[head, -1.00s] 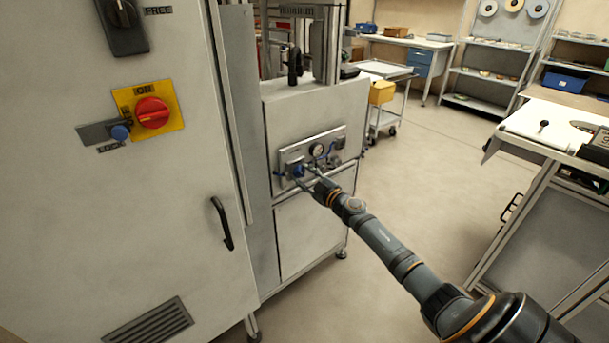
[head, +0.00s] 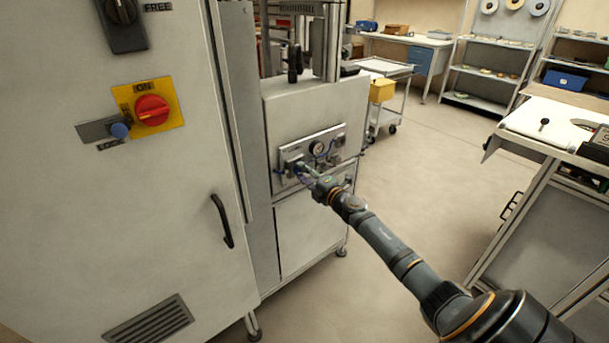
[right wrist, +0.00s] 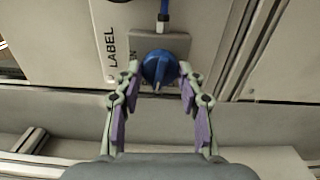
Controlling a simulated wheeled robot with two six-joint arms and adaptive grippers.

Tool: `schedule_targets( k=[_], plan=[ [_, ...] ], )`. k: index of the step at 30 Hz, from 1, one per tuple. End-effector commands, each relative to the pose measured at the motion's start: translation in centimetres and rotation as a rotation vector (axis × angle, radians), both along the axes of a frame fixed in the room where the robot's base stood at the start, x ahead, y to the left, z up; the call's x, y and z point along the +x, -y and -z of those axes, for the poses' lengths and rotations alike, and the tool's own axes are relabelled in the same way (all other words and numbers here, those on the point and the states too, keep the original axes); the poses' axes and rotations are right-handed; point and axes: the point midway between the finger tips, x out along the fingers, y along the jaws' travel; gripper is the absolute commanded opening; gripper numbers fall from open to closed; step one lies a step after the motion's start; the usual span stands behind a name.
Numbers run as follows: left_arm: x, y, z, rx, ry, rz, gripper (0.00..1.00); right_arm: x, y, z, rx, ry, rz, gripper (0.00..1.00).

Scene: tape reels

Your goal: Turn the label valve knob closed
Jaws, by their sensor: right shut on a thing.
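The label valve knob (right wrist: 159,70) is a round blue knob on a grey valve plate (right wrist: 176,42), next to the printed word LABEL, in the right wrist view. A white pointer line on the knob points down in that view. My right gripper (right wrist: 160,75) has its two fingers on either side of the knob and is shut on it. In the head view my right gripper (head: 305,174) reaches the valve panel (head: 332,141) on the machine front and hides most of the knob. My left gripper is not in view.
A gauge (head: 317,147) sits on the panel right of the knob. A cabinet with a red switch (head: 152,110) and a black handle (head: 222,221) fills the left. A workbench (head: 540,122) stands at the right. The floor between is free.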

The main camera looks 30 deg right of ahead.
Motion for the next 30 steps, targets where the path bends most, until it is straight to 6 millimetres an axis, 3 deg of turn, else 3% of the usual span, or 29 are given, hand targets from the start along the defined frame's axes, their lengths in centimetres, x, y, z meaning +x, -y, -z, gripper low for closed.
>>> schedule_targets(
  k=[12, 27, 28, 30],
  plan=[
    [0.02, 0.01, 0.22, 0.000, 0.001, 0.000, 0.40, -0.04, 0.00, 0.13, -0.147, 0.010, 0.000, 0.07],
    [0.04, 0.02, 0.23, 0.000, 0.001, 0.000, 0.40, -0.04, -0.01, 0.14, -0.159, 0.010, -0.001, 0.07],
    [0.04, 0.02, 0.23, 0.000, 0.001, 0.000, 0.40, -0.04, -0.01, 0.14, -0.159, 0.010, -0.001, 0.43],
    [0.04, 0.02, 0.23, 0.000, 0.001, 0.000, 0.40, -0.04, -0.01, 0.14, -0.159, 0.010, -0.001, 0.52]
  ],
)
